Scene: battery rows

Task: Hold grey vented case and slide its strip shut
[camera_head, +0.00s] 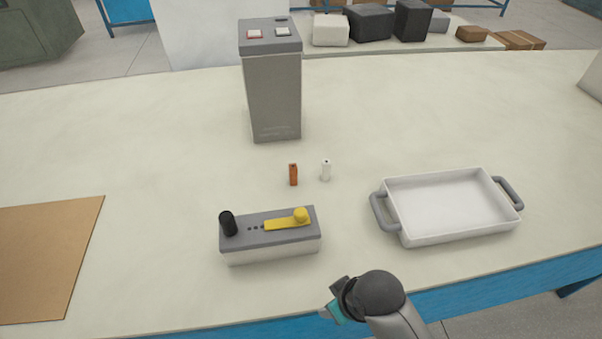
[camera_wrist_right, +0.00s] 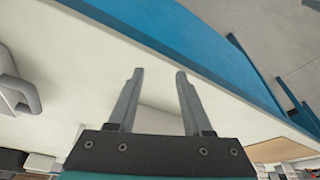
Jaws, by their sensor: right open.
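The grey vented case (camera_head: 270,247) sits on the table in front of me, with a grey top, a pale lower body and a few dark holes in the top. A yellow strip (camera_head: 287,223) with a round yellow knob lies on the right half of its top. A black cylinder (camera_head: 228,223) stands at the left end of the top. My right arm shows at the bottom of the head view, right of the case and apart from it. In the right wrist view my right gripper (camera_wrist_right: 156,75) is open and empty. My left gripper is in neither view.
A white tray (camera_head: 401,236) with grey handles stands right of the case. A small orange battery (camera_head: 293,174) and a white one (camera_head: 326,170) stand behind the case. A tall grey box (camera_head: 273,95) stands farther back. A brown board (camera_head: 45,255) lies at left.

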